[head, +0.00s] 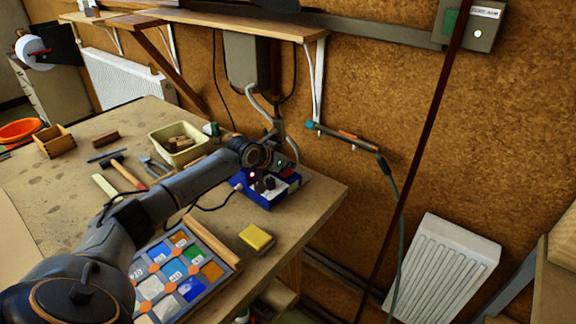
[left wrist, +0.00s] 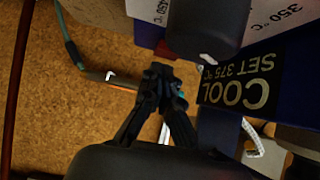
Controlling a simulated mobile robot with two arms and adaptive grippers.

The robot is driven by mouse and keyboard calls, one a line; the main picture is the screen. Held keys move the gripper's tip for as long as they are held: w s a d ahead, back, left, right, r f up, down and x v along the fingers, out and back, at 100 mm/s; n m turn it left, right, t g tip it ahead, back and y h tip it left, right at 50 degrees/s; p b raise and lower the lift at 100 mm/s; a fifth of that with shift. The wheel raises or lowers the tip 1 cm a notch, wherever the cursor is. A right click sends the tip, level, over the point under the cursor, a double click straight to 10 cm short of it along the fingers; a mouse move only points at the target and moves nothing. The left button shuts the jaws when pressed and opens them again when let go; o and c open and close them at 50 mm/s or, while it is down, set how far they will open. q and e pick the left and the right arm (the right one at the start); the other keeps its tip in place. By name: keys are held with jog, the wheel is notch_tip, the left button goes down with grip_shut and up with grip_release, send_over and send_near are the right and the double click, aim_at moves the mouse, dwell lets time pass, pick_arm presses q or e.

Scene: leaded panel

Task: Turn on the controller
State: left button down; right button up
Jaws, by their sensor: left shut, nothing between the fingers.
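The controller is a blue box (head: 266,198) near the right end of the bench, with dark knobs on top and a small red light near its left side. My left gripper (head: 280,158) is over its back part, and my arm hides some of it. In the left wrist view my left gripper (left wrist: 160,72) is shut and empty, beside a dark panel (left wrist: 238,88) with upside-down writing "COOL SET 375 °C". A "350 °C" label shows at the top edge. I cannot tell whether the fingers touch the controller. My right gripper is not in view.
A leaded panel (head: 178,272) and a yellow sponge-like block (head: 257,238) lie on the bench in front. A cream tray (head: 178,146) and hand tools are farther left. An iron-like tool (head: 343,136) hangs by the wall. A grey box (head: 470,25) with a lit light is upper right.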

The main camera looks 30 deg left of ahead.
aim_at(288, 171)
pick_arm(q)
jog(key=shift+r+p, duration=0.5)
jog(key=shift+r, duration=0.05)
jog(key=r+p, duration=0.3)
jog(key=shift+w+d+r+p, duration=0.1)
jog(key=shift+w+r+p, duration=0.15)
jog(key=shift+r+p, duration=0.1)
jog(key=shift+s+a+b, duration=0.2)
jog(key=shift+s+b, duration=0.2)
jog(key=shift+b, duration=0.15)
jog(key=s+r+b, duration=0.2)
jog(key=s+r, duration=0.3)
jog(key=r, duration=0.2)
jog(key=shift+s+a, duration=0.2)
jog(key=shift+a, duration=0.05)
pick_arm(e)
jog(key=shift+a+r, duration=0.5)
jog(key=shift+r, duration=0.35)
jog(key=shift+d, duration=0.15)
